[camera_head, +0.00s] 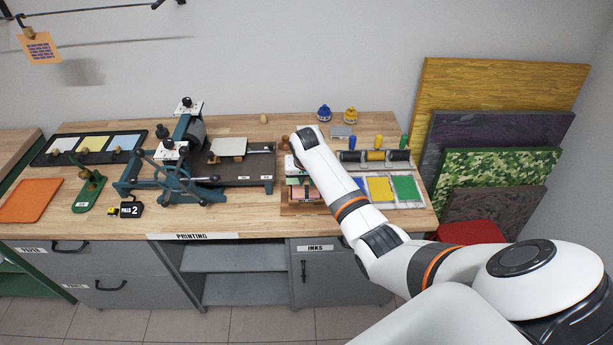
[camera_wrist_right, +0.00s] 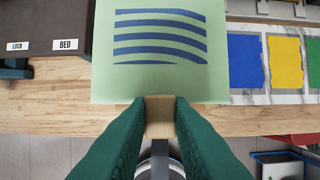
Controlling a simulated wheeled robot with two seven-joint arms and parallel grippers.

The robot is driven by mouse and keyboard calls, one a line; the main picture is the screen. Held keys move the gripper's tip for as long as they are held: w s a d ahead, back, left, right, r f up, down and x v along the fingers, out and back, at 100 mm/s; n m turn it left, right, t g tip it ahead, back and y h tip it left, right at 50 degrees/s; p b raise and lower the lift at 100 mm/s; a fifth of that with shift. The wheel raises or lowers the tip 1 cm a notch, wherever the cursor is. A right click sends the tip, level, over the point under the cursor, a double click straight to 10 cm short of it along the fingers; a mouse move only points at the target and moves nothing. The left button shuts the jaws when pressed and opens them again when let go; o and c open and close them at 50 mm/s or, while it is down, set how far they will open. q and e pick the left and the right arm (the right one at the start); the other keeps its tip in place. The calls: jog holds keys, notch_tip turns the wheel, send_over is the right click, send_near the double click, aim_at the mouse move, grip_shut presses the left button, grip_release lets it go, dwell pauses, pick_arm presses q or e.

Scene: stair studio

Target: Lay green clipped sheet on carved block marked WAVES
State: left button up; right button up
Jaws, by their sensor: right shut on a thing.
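A light green sheet (camera_wrist_right: 158,78) with blue wavy stripes fills the upper middle of the right wrist view. My right gripper (camera_wrist_right: 160,112) is shut on the pale wooden clip (camera_wrist_right: 160,118) at the sheet's near edge. The sheet appears level, over the front part of the bench, just right of the dark press bed. In the head view my right arm hides most of the gripper and sheet. A pale flat piece (camera_head: 228,147) lies on the press bed. No WAVES marking is readable, so I cannot tell which piece is that block. My left gripper is out of view.
The press (camera_head: 185,150) and its dark bed (camera_head: 242,172) stand left of my right arm. Blue, yellow (camera_head: 380,188) and green ink patches lie to the right. A wooden rack (camera_head: 290,209) sits at the front under my arm. Bare bench (camera_head: 225,215) shows before the press.

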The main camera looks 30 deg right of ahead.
jog(key=shift+s+f+b, duration=0.1)
jog(key=shift+f+b, duration=0.2)
jog(key=shift+f, duration=0.8)
notch_tip(320, 180, down, 7)
jog(key=b, duration=0.8)
jog(key=shift+d+f, duration=0.1)
jog(key=shift+f, duration=0.1)
jog(key=shift+p, duration=0.35)
jog(key=shift+r+p, duration=0.15)
jog(key=shift+p, duration=0.5)
jog(key=shift+p, duration=0.35)
dwell(0.6)
jog(key=o, duration=0.8)
